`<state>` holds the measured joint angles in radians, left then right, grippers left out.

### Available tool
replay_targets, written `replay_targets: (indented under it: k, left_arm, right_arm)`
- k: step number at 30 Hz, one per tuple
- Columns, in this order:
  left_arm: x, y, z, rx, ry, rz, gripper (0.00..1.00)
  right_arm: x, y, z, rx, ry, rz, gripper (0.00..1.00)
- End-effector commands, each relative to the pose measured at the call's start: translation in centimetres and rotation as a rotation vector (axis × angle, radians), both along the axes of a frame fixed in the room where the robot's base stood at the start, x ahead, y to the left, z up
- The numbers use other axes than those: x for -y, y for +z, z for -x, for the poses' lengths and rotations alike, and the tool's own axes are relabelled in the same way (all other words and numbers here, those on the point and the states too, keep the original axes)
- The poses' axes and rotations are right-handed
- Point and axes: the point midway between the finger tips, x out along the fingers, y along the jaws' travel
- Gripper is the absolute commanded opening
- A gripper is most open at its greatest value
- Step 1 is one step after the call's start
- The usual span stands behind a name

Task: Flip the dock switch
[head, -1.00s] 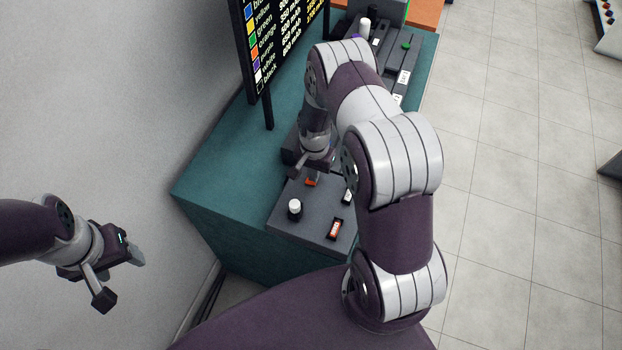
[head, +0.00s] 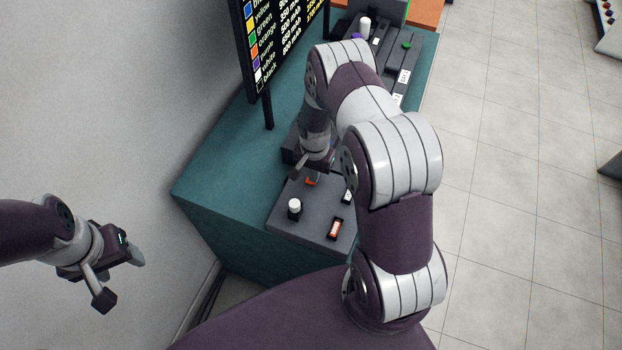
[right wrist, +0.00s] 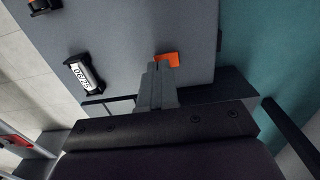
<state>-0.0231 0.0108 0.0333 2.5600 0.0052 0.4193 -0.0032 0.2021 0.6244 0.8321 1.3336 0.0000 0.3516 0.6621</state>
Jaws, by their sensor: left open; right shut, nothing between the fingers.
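The dark grey panel (head: 285,222) sits on the teal table at its near end. An orange piece (head: 311,182), which may be the switch, stands on it; in the right wrist view the orange piece (right wrist: 170,58) is just beyond my fingertips. My right gripper (head: 314,175) is shut and empty, its fingers pointing down at the panel beside the orange piece. In the right wrist view the closed fingers (right wrist: 157,75) overlap the orange edge; I cannot tell whether they touch it. My left gripper (head: 120,275) is open and empty, off the table to the left.
A black sign (head: 280,40) stands behind on the teal table (head: 215,180). More grey units stand at the far end.

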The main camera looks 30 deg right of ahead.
Motion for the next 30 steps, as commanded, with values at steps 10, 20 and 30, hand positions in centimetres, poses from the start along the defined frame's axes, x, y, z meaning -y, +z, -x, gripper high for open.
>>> replay_targets:
  k: [10, 20, 30]
  left_arm:
    - [0.0, -0.5, 0.0, 0.0, 0.0, 0.0, 0.59]
    - [0.0, -0.9, 0.0, 0.0, 0.0, 0.0, 0.59]
    - [0.0, -0.9, 0.0, 0.0, 0.0, 0.0, 0.59]
  right_arm:
    - [0.0, -0.6, 0.0, 0.0, 0.0, 0.0, 0.0]
    - [0.0, -1.1, 0.0, 0.0, 0.0, 0.0, 0.0]
    - [0.0, -1.1, 0.0, 0.0, 0.0, 0.0, 0.0]
